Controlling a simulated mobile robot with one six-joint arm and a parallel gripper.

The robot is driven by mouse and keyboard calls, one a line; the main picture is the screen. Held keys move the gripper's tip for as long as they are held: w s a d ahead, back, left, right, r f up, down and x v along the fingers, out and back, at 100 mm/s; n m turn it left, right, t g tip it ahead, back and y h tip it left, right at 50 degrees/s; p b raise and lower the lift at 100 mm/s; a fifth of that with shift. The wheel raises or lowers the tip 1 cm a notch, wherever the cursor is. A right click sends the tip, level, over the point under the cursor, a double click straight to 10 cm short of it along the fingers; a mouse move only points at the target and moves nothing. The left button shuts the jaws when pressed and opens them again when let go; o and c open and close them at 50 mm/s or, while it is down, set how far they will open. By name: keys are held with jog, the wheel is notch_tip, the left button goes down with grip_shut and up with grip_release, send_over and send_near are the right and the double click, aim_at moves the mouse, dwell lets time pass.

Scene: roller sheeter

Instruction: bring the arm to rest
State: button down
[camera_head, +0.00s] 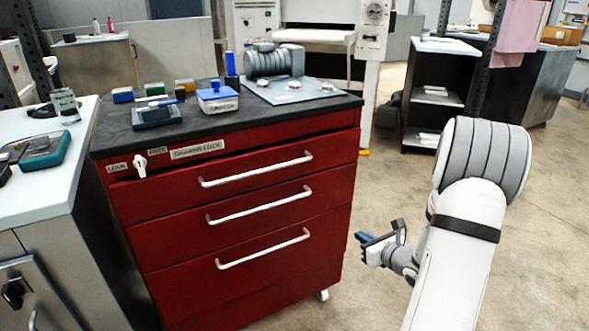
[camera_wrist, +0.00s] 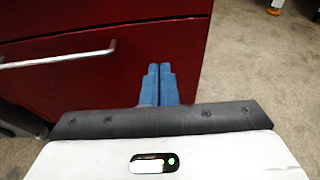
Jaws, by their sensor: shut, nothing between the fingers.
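My gripper (camera_head: 361,238) hangs low at the end of my white arm, to the right of a red drawer cabinet (camera_head: 240,230). Its blue fingertips are shut together with nothing between them, as the wrist view (camera_wrist: 160,75) shows. In the wrist view the fingers point toward the red cabinet front (camera_wrist: 120,65), with a white drawer handle to their left. From these views I cannot tell the exact gap between fingertips and cabinet.
The cabinet's dark top holds a blue-lidded box (camera_head: 218,97), a grey ribbed roll (camera_head: 274,60) and a pale board (camera_head: 270,91) with small parts. A grey workbench (camera_head: 35,170) stands at left. Open floor (camera_head: 385,185) lies right of the cabinet; a dark shelf unit (camera_head: 437,75) stands behind.

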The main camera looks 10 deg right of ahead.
jog(key=s+a+r+n+g+y+p, duration=0.3)
jog(key=s+a+r+n+g+p, duration=0.2)
jog(key=a+r+n+p, duration=0.5)
jog(key=s+a+r+n+g+y+p, duration=0.4)
jog(key=a+r+n, duration=0.3)
jog(key=a+r, duration=0.55)
jog(key=s+d+r+n+g+h+p, duration=0.1)
jog(key=s+r+n+h+p, duration=0.4)
jog(key=r, duration=0.5)
jog(key=s+d+r+n+g+h+p, duration=0.1)
jog(key=s+d+r+n+h+p, duration=0.1)
jog(key=s+r+n+h+p, duration=0.3)
jog(key=s+r+n+p, duration=0.4)
jog(key=r+n+p, duration=0.1)
jog(key=n+p, duration=0.1)
jog(key=shift+r, duration=0.3)
jog(key=shift+s, duration=0.1)
